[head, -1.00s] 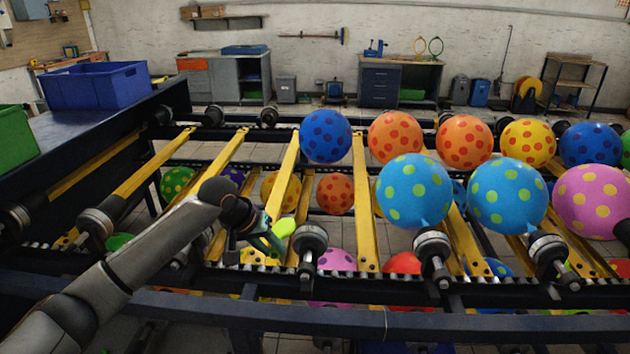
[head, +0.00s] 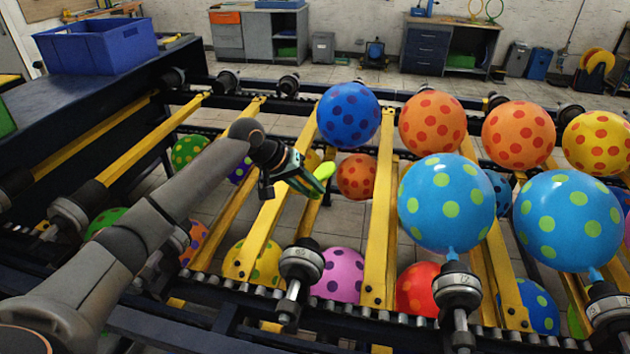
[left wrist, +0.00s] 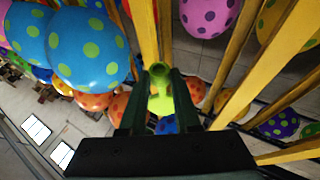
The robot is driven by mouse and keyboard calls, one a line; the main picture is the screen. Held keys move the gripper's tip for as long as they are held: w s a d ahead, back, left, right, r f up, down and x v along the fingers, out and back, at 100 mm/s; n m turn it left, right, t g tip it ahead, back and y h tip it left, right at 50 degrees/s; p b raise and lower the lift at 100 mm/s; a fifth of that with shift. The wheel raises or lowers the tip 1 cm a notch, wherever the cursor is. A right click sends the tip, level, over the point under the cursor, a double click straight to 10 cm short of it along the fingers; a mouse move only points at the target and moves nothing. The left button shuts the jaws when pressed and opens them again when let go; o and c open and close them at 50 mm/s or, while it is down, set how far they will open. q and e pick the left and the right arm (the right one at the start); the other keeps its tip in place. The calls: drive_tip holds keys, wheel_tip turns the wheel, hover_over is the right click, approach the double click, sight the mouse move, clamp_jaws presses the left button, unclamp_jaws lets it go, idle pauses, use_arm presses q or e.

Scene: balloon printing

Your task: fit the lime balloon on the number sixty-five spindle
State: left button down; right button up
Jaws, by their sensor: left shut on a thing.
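The limp lime balloon (head: 322,172) is uninflated and held between the fingertips of my left gripper (head: 305,180), above the yellow bars. In the left wrist view the lime balloon (left wrist: 160,98) hangs between the two dark fingers of my left gripper (left wrist: 158,108), with a round, rimmed end towards the camera. An empty spindle (head: 300,262) on the near rail stands below the gripper in the picture, apart from the balloon. The mark on its hub may read 65, but it is too small to be sure. My right gripper is out of view.
Inflated blue balloons with green dots (head: 447,203) sit on the near spindles to the right. A dark blue balloon (head: 348,115) and orange ones (head: 432,124) are on the far row. More balloons hang below the yellow bars (head: 381,230). A blue bin (head: 95,50) stands at the upper left.

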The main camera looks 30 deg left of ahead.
use_arm(q)
drive_tip(key=s+f, duration=0.3)
drive_tip(key=f, duration=0.6)
drive_tip(key=shift+s+d+f+b, duration=0.2)
drive_tip(key=shift+s+d+b, duration=0.2)
drive_tip(key=shift+d+b, duration=0.05)
idle(0.3)
idle(0.5)
drive_tip(key=shift+p, duration=0.45)
drive_tip(key=shift+s+d, duration=0.15)
drive_tip(key=shift+s, duration=0.55)
idle(1.0)
